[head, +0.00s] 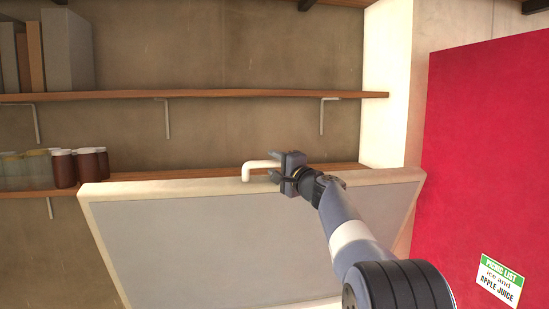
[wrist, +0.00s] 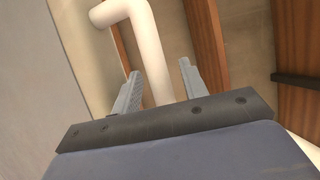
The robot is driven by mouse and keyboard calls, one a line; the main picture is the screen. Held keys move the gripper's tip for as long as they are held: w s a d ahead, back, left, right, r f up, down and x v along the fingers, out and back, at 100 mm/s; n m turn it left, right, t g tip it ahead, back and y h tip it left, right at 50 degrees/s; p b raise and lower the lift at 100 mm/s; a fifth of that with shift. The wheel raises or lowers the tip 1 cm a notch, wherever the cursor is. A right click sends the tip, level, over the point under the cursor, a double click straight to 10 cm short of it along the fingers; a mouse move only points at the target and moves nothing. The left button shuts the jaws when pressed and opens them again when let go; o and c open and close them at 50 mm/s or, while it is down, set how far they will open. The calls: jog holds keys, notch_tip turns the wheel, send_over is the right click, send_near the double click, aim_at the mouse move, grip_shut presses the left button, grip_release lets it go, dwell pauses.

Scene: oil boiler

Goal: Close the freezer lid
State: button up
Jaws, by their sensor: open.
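The freezer lid (head: 250,245) stands raised, its grey inner panel with a cream rim facing me in the head view. A white bent handle (head: 262,164) rises from the lid's top edge. My gripper (head: 282,168) is at the handle, just above the lid's top edge. In the wrist view the handle (wrist: 148,50) runs down between the two open fingers of my gripper (wrist: 160,88). A gap shows beside the right finger; contact at the left finger is unclear. The freezer body is not visible.
A wall with wooden shelves (head: 200,94) stands behind the lid. Jars (head: 63,168) and books (head: 66,50) sit on the shelves at the left.

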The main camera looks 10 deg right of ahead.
jog(key=shift+w+a, duration=0.15)
jog(key=shift+w, duration=0.1)
jog(key=shift+c, duration=0.2)
grip_shut()
dwell(0.3)
